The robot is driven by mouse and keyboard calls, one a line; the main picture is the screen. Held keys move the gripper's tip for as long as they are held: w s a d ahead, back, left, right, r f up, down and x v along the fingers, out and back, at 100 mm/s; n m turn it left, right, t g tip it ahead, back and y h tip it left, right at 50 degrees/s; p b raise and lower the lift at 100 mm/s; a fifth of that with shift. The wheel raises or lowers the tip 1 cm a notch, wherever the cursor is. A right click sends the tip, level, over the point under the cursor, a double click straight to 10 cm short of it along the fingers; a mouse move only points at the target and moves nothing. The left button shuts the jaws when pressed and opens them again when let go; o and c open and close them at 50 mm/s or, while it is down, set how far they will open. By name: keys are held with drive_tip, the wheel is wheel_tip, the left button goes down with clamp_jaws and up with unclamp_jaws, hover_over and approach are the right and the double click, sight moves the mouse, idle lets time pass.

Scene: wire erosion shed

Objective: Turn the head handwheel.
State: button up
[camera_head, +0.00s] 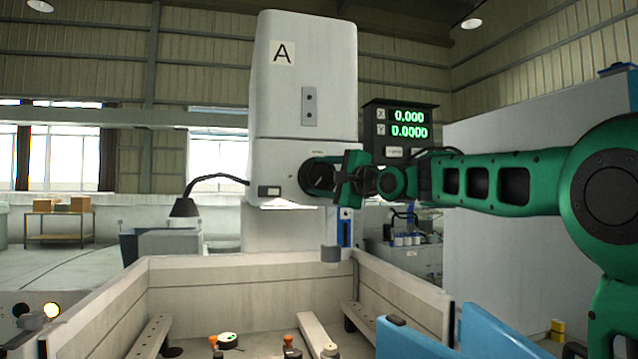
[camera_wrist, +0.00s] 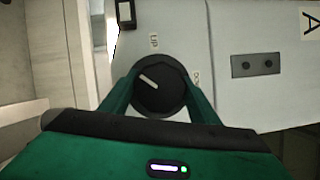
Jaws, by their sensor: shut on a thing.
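The head handwheel is a round black knob on the front of the pale machine head (camera_head: 305,85) marked A. In the head view the handwheel (camera_head: 317,176) is partly covered by my green gripper (camera_head: 335,177). In the wrist view the handwheel (camera_wrist: 160,88) shows a white pointer line slanting toward the upper left. Small lettering stands beside it on the head. My gripper (camera_wrist: 160,100) has its two green fingers on opposite sides of the knob, shut on it. The fingertips are partly hidden behind the knob's rim.
A readout (camera_head: 400,130) shows 0.000 and 0.0000 behind my arm. A black gooseneck lamp (camera_head: 186,206) is left of the head. Below is an open-topped tank (camera_head: 215,275) with clamps and rails inside. A blue part (camera_head: 415,340) is at the lower right.

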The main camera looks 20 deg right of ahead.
drive_tip(key=o, duration=1.1)
drive_tip(key=shift+w+d+f, duration=0.1)
drive_tip(key=shift+f, duration=0.25)
drive_tip(key=shift+c, duration=0.2)
drive_tip(key=shift+r, duration=0.1)
drive_tip(key=v, duration=1)
drive_tip(key=shift+s, duration=0.4)
